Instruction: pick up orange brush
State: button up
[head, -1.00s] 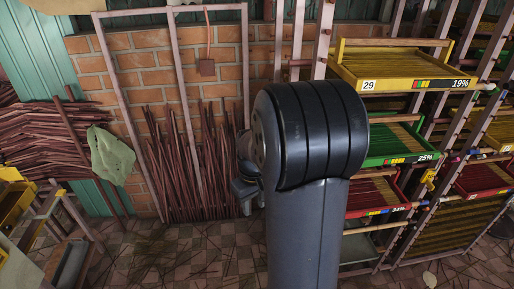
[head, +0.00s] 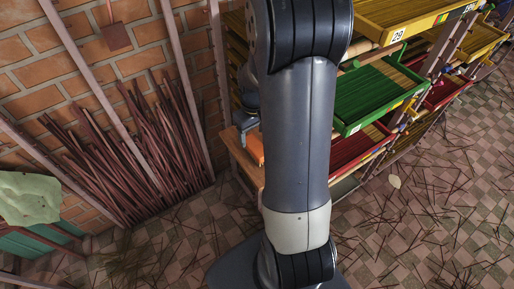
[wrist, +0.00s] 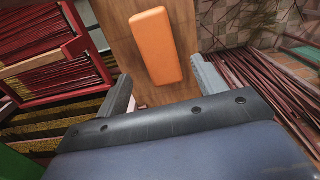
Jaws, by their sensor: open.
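The orange brush (wrist: 157,47) shows in the wrist view as a plain orange block lying lengthwise on a brown wooden surface (wrist: 119,45). In the head view a small part of the orange brush (head: 256,148) shows beside my arm, which hides the rest. My gripper (wrist: 160,80) is open, with one finger on each side of the picture. The orange brush lies ahead of it, between the lines of the fingers, and nothing is held. In the head view my gripper is mostly hidden behind my arm.
A rack with a green tray (head: 375,95), a yellow tray (head: 415,18) and red trays stands to the right. Bundled dark red sticks (head: 150,140) lean on the brick wall at left. A green cloth (head: 28,198) hangs at far left. Tiled floor at right has scattered sticks.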

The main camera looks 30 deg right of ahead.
aim_at(254, 144)
jog(key=shift+s+a+f+p, duration=0.1)
jog(key=shift+f+p, duration=0.6)
jog(key=shift+f, duration=2.1)
jog(key=c, duration=1.1)
notch_tip(254, 144, up, 10)
jog(key=shift+r+b, duration=0.1)
jog(key=shift+b, duration=0.5)
